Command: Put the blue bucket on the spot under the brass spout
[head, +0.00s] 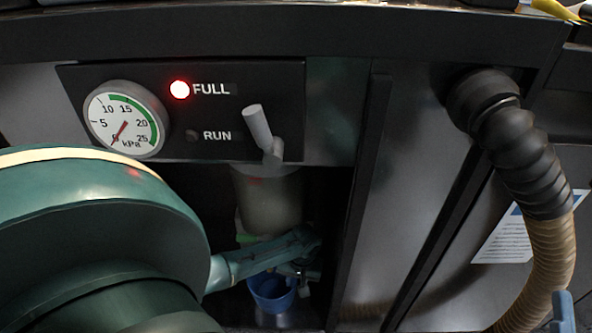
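The blue bucket (270,293) stands or hangs low in the dark recess under the panel, with its open top towards me. I cannot tell whether its base touches the recess floor. My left gripper (302,272) reaches into the recess from the left. Its fingers are at the right side of the bucket's rim, small and dark. I cannot tell whether they are closed on it. The brass spout and the spot under it cannot be made out; my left arm covers part of the recess. My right gripper cannot be made out.
A cloudy cylinder (268,200) hangs above the bucket, below a grey lever (258,128). The pressure gauge (126,120) reads near zero, and the red FULL lamp (180,89) is lit. A ribbed hose (535,185) runs down the right. A dark upright (360,200) bounds the recess.

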